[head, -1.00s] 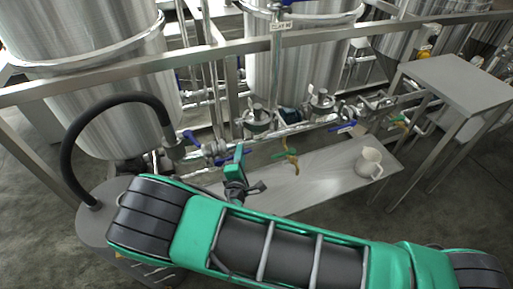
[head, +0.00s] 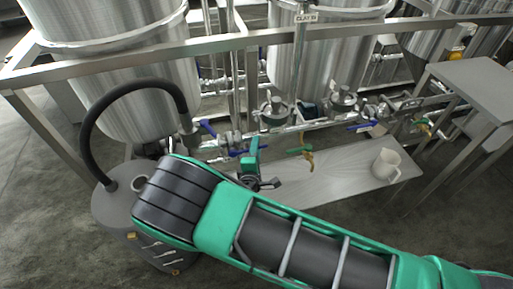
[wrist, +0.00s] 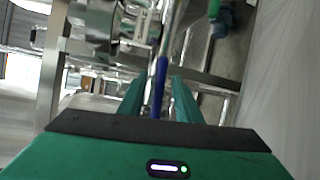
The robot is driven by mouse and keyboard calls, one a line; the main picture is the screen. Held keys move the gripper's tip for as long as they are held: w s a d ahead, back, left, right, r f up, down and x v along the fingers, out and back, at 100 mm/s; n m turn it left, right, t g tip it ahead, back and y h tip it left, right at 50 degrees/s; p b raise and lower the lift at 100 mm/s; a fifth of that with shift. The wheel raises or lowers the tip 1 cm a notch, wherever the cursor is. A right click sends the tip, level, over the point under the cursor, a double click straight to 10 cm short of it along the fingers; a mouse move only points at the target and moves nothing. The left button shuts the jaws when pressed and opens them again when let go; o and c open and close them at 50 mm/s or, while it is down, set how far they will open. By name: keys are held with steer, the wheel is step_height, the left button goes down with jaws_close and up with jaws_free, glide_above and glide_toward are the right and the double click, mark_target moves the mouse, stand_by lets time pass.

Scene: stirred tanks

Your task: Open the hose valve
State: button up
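The black hose (head: 84,130) arches from a grey floor vessel to a coupling on the steel pipework below the left tank. Beside that coupling are a blue lever (head: 208,128) and a second blue lever (head: 240,152) lower right; which one belongs to the hose valve is not certain. My gripper (head: 252,148) is at the pipework, close to the lower lever. In the wrist view, my gripper's green fingers (wrist: 157,90) stand apart, with a blue lever (wrist: 161,75) lying between them. I see no clear contact; the lever's near end is partly hidden by the gripper body.
A grey vessel (head: 115,207) stands at left. A low bench (head: 335,165) carries a pale jug (head: 387,163) at right. A steel rail (head: 225,42) crosses before the tanks (head: 130,85). A grey table (head: 475,85) stands far right.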

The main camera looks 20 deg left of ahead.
steer(key=v, duration=1)
steer(key=shift+s, duration=0.35)
steer(key=shift+d, duration=0.1)
steer(key=w+d+r+m+g+h, duration=0.1)
steer(key=w+d+r+m+h, duration=0.35)
steer(key=w+d, duration=0.45)
steer(key=d+r+m+g+h, duration=0.2)
steer(key=d+r+m+g, duration=0.15)
steer(key=d, duration=0.65)
steer(key=w+d+r+m+g+h, duration=0.1)
steer(key=d+r+m+g+h, duration=0.15)
steer(key=d+m, duration=0.45)
steer(key=d+r+m+g+h, duration=0.15)
steer(key=d+g, duration=0.25)
steer(key=d, duration=0.8)
steer(key=s+d+r+m+g+y, duration=0.3)
steer(key=s+d+r+m, duration=0.15)
steer(key=s+d, duration=0.45)
steer(key=s+d+r+m+g+y, duration=0.3)
steer(key=s+d+r+m, duration=0.15)
steer(key=s+d, duration=0.4)
steer(key=s+r+m+t+y, duration=0.1)
steer(key=s+r, duration=0.3)
steer(key=s, duration=0.6)
steer(key=shift+s+a+m+y, duration=0.35)
steer(key=shift+m+y, duration=0.2)
steer(key=shift+y, duration=0.3)
